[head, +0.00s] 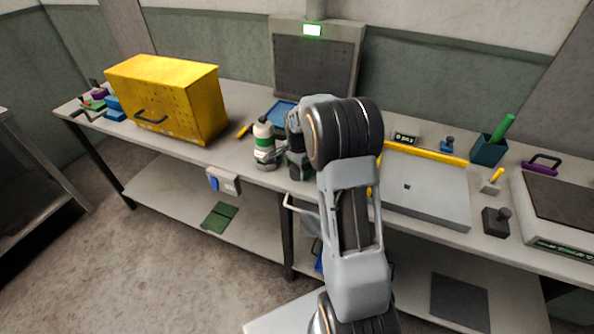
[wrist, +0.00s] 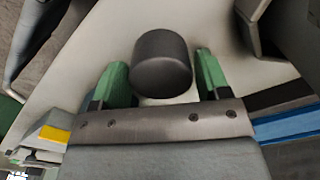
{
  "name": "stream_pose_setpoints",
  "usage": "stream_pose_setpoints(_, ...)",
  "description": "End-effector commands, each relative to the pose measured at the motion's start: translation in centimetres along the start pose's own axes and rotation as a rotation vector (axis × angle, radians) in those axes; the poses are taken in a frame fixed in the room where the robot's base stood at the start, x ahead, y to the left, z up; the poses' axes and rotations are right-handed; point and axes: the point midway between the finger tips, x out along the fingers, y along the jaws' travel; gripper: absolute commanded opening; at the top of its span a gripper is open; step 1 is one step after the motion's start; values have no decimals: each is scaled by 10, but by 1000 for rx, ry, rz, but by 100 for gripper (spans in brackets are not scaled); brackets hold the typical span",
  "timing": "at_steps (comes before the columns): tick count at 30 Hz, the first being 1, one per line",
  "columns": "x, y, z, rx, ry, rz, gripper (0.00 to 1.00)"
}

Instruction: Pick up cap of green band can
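A white can with a green band (head: 264,146) stands on the bench, left of my arm, with a small dark top. My gripper (head: 287,158) is low beside the can, partly hidden by my own arm. In the wrist view, my gripper (wrist: 162,78) has two green fingers, spread apart. A dark round cap (wrist: 162,62) lies between the fingertips, with narrow gaps showing at its sides. Contact with the cap is hard to make out. What is under the cap is hidden.
A yellow cabinet (head: 180,98) stands to the left. A grey tray with a yellow bar (head: 425,190) lies right of my arm. A teal cup (head: 487,150) stands farther right.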

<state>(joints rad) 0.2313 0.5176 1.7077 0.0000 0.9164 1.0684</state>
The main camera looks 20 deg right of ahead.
Motion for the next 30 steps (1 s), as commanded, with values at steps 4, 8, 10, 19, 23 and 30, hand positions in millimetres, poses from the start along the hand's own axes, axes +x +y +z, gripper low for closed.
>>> stream_pose_setpoints(4, 0, 0, 0, 0, 0, 0, 55)
stream_pose_setpoints(8, 0, 0, 0, 0, 0, 0, 43)
stream_pose_setpoints(10, 0, 0, 0, 0, 0, 0, 41)
stream_pose_setpoints(19, -4, 0, 0, 0, 1, -1, 41)
stream_pose_setpoints(23, -15, -1, 0, 0, 1, -2, 41)
stream_pose_setpoints(30, -57, 21, -2, 3, 3, -5, 41)
